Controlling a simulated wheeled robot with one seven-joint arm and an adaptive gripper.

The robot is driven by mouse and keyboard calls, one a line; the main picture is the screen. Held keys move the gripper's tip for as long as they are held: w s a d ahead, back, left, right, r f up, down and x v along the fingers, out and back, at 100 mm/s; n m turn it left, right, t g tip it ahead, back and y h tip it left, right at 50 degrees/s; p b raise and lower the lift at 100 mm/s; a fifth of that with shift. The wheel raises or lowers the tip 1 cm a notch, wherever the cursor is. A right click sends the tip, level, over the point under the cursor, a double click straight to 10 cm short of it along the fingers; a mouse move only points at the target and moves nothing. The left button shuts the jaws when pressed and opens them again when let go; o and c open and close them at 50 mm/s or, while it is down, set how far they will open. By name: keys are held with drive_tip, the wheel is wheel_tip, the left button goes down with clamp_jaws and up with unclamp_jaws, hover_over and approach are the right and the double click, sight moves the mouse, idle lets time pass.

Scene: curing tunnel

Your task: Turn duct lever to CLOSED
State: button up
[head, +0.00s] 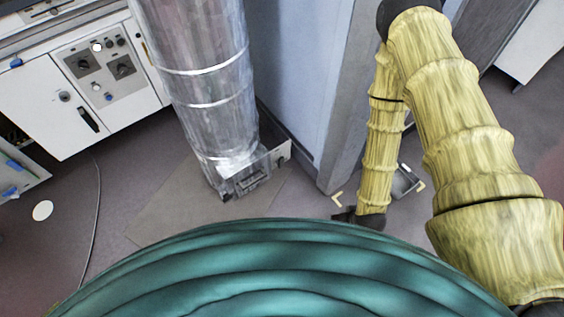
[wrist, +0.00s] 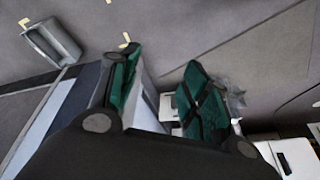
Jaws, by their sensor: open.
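The silver duct (head: 205,85) stands upright left of centre in the head view. At its foot is a metal plate with a dark fitting (head: 248,182); I cannot make out the lever's handle or any CLOSED marking. My gripper (head: 345,214) is low at the end of my yellow-sleeved arm, right of the duct foot and apart from it, partly hidden by my teal cover. In the wrist view my gripper (wrist: 163,62) has its green-padded fingers spread, with nothing between them. A shiny part of the duct (wrist: 235,98) shows behind the right finger.
A pale blue panel with a grey post (head: 348,95) stands between the duct and my arm. A grey tray (head: 405,181) lies on the floor by yellow corner marks. A white control cabinet (head: 75,85) is at left. A cable (head: 97,215) crosses the floor.

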drive_tip(key=w+a+f+n+t+y+b, duration=0.2)
drive_tip(key=w+a+f+t+b, duration=0.15)
drive_tip(key=w+f+b, duration=0.45)
drive_tip(key=w+a+f+n+t+y+b, duration=0.1)
drive_tip(key=w+a+f+t+b, duration=0.25)
drive_tip(key=w+f, duration=0.7)
drive_tip(key=n+t+y+b, duration=0.35)
drive_tip(key=y+b, duration=0.35)
drive_tip(key=b, duration=0.3)
approach(282, 160)
drive_tip(key=shift+t, duration=0.25)
drive_tip(key=b+x, duration=0.2)
drive_tip(key=x, duration=0.8)
drive_tip(key=shift+w+a, duration=0.15)
drive_tip(key=shift+a, duration=0.15)
drive_tip(key=shift+f, duration=0.1)
clamp_jaws()
